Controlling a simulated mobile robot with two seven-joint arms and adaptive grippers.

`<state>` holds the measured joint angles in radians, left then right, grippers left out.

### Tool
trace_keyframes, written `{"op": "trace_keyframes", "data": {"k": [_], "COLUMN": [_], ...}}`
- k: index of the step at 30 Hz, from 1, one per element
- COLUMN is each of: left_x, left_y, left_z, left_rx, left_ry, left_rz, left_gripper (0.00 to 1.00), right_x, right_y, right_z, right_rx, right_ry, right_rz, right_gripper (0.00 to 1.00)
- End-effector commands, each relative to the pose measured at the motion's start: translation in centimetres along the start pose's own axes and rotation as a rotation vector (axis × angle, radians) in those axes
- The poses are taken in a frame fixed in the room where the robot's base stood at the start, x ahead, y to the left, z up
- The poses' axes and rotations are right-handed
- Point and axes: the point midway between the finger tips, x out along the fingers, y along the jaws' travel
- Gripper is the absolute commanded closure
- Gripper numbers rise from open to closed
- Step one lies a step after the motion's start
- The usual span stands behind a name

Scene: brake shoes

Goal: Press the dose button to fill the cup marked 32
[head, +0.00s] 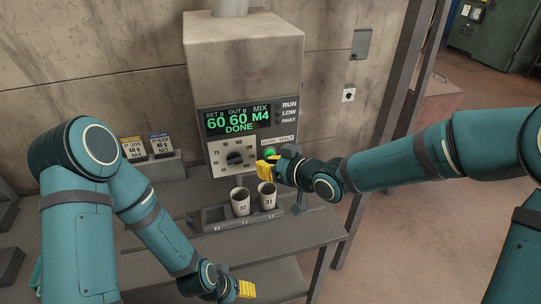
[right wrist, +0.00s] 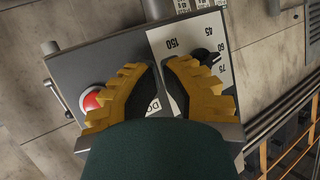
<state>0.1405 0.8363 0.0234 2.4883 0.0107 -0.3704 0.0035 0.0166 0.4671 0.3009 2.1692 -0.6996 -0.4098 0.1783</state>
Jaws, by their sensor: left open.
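The green dose button (head: 270,153) shows just above my right gripper (head: 266,166), which is at the panel's lower right. In the right wrist view its yellow fingers (right wrist: 159,68) come close together over the panel, with part of a "DO" label between them; the dose button is hidden there. The cup that seems marked 32 (head: 241,204) stands upright left of another cup, seemingly 31 (head: 267,198). Fill levels cannot be told. My left gripper (head: 246,289) is open and empty, low at the front.
Both cups stand on a dark tray (head: 216,222) on the bench (head: 170,232). The red halt button (right wrist: 91,101) lies beside my right fingers. A dial (head: 236,158) is left of them. Two labelled packs (head: 147,147) stand further left.

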Motion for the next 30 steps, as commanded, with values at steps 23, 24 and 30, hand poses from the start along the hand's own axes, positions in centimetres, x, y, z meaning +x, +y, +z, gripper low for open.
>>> {"op": "trace_keyframes", "data": {"k": [23, 24, 30], "left_x": [-0.08, -0.08, 0.0], "left_y": [0.03, 0.03, 0.0], "left_z": [-0.01, -0.01, 0.0], "left_rx": [0.0, 0.0, 0.0], "left_ry": [0.0, 0.0, 0.0], "left_rz": [0.0, 0.0, 0.0], "left_gripper": [0.41, 0.41, 0.41], "right_x": [0.53, 0.53, 0.37], "right_y": [0.31, 0.31, 0.21], "right_z": [-0.34, -0.34, -0.22], "right_rx": [0.0, 0.0, 0.0], "right_ry": [0.001, 0.001, 0.001], "right_rz": [0.0, 0.0, 0.0], "right_gripper": [1.0, 1.0, 1.0]}}
